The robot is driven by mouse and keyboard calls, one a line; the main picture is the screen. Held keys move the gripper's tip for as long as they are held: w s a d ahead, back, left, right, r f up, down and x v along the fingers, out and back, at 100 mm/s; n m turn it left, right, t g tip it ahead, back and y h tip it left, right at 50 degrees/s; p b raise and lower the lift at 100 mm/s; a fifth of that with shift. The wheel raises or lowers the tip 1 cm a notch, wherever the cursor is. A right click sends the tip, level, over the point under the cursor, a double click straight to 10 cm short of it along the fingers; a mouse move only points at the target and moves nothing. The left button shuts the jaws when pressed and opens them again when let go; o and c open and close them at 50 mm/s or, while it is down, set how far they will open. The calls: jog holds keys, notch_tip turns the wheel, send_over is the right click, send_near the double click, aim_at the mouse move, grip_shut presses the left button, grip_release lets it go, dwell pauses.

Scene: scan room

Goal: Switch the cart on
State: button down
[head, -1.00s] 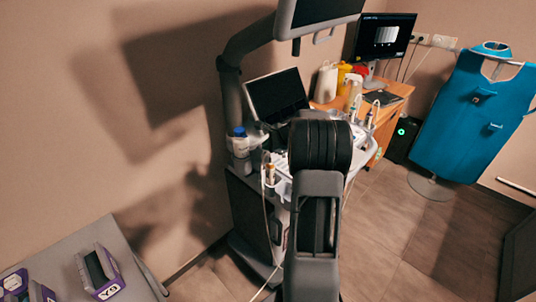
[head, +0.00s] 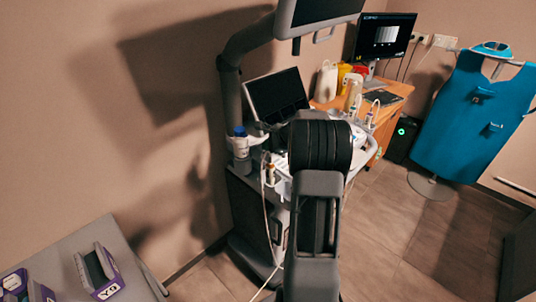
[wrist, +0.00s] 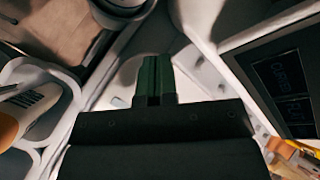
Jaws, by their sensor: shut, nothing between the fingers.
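The cart (head: 246,212) stands against the wall in the head view, with a dark tilted screen (head: 276,95) and a larger monitor (head: 318,10) on a curved grey arm above. My own arm covers the middle of the cart and hides my gripper in that view. In the wrist view my gripper (wrist: 154,82) is shut and empty, its dark fingers pointing at the cart's pale console (wrist: 118,88). A dark panel (wrist: 285,80) with faint lettering lies to the right of the fingers. I cannot make out a power switch, and contact is unclear.
A holder with a pale, orange-ended object (wrist: 28,112) is left of the fingers. Bottles (head: 240,143) and cables hang on the cart's side. A wooden desk (head: 395,90) stands behind, a blue apron (head: 470,115) on a stand is right, and a grey table (head: 70,255) is front left.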

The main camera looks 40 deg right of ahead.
aim_at(268, 154)
jog(key=shift+f, duration=0.35)
jog(key=shift+f+b, duration=0.4)
jog(key=shift+b, duration=0.1)
dwell(0.5)
jog(key=shift+r, duration=0.15)
jog(key=shift+r+p, duration=0.7)
jog(key=shift+r, duration=0.1)
notch_tip(268, 154, up, 5)
jog(key=p, duration=0.4)
jog(key=shift+s, duration=0.1)
dwell(1.0)
